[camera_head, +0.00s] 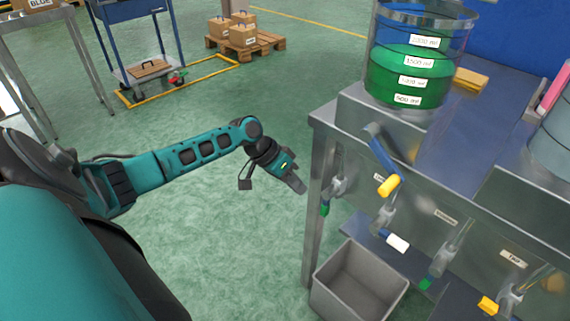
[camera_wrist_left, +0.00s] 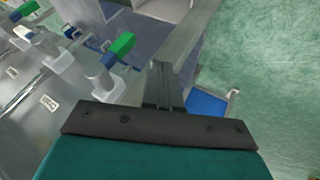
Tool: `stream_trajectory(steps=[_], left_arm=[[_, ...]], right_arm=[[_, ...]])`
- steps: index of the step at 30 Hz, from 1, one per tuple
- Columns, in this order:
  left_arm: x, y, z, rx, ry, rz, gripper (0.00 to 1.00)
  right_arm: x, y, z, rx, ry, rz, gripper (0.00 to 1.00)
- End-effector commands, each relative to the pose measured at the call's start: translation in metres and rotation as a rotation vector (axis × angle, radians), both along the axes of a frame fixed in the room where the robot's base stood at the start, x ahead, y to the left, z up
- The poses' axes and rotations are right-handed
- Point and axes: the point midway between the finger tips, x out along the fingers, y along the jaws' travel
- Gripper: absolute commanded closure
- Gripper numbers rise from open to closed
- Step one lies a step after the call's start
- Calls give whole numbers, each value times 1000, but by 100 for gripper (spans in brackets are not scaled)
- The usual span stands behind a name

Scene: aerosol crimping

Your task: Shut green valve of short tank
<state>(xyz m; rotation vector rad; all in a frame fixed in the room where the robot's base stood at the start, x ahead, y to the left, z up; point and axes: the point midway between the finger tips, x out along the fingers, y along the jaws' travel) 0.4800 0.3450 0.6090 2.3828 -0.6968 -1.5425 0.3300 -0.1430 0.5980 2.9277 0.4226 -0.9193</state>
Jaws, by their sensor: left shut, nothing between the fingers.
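My left gripper (camera_head: 298,186) is shut and empty, left of the steel bench's near left corner in the head view. A green valve handle (camera_head: 325,208) hangs below the left end of the bench front, a little right of and below the fingertips, apart from them. Another green handle (camera_head: 425,283) is farther right along the front. In the left wrist view the shut fingers (camera_wrist_left: 163,85) point up beside a green handle (camera_wrist_left: 122,43), with a gap between. A clear tank with green liquid (camera_head: 415,75) stands on the bench. I cannot tell which tank is the short one. My right gripper is not in view.
The bench front also carries yellow handles (camera_head: 388,185) and (camera_head: 488,304) and a white one (camera_head: 397,242). A grey bin (camera_head: 345,296) stands below. A second tank (camera_head: 556,145) is at the right edge. The green floor left of the bench is clear around my arm.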

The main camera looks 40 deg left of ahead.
Motion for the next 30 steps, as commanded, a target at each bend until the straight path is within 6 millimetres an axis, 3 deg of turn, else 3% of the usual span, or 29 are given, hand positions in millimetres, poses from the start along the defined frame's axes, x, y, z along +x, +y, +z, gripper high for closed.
stream_trajectory(steps=[3, 12, 30], left_arm=[[8, -14, -20, -1, -1, -1, 100], [4, -47, -15, 1, -1, 0, 100], [3, -53, -16, -12, 1, 2, 100]], right_arm=[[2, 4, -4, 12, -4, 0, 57], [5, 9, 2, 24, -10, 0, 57], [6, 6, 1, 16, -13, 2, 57]])
